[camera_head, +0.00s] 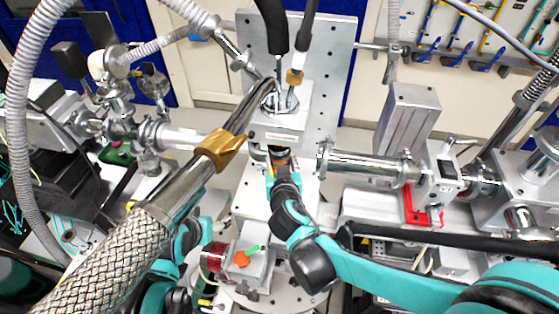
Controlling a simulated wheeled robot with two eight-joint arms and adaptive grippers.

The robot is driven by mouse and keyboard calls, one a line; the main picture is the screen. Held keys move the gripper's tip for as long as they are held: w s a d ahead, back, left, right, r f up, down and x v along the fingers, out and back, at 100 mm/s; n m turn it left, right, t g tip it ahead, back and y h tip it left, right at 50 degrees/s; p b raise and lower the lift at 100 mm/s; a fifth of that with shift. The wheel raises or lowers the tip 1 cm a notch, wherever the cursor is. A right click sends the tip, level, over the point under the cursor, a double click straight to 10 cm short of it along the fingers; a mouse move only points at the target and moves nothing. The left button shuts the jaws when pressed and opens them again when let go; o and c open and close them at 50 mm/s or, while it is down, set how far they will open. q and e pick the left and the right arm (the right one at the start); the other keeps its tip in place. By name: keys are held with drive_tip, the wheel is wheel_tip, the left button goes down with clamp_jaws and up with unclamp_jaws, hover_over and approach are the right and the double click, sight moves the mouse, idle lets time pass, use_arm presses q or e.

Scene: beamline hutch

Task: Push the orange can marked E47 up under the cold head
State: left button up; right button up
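The cold head (281,124) is a pale metal block at the centre, with a thick braided metal hose running into its top. I cannot tell whether the can touches the cold head. My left arm is at the lower left, largely behind the braided hose; its gripper (206,284) is small and unclear.
A metal beam pipe (370,165) lies close to the right of the can. A grey box (250,268) with an orange knob and a red cylinder (214,257) stand below. The braided hose (110,250) crosses the lower left. A tall metal plate (330,70) stands behind.

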use_arm(q)
drive_tip(key=shift+f+b, duration=2.8)
drive_tip(key=shift+f, duration=0.1)
use_arm(e)
drive_tip(key=shift+f, duration=3.05)
use_arm(q)
drive_tip(key=shift+r+p, duration=0.8)
drive_tip(key=shift+p, duration=0.05)
use_arm(e)
drive_tip(key=shift+s+a, duration=0.5)
drive_tip(key=shift+s, duration=2.05)
drive_tip(key=shift+s+a, duration=0.55)
drive_tip(key=shift+s, duration=1.95)
drive_tip(key=shift+s+a, duration=0.5)
drive_tip(key=shift+s, duration=2.3)
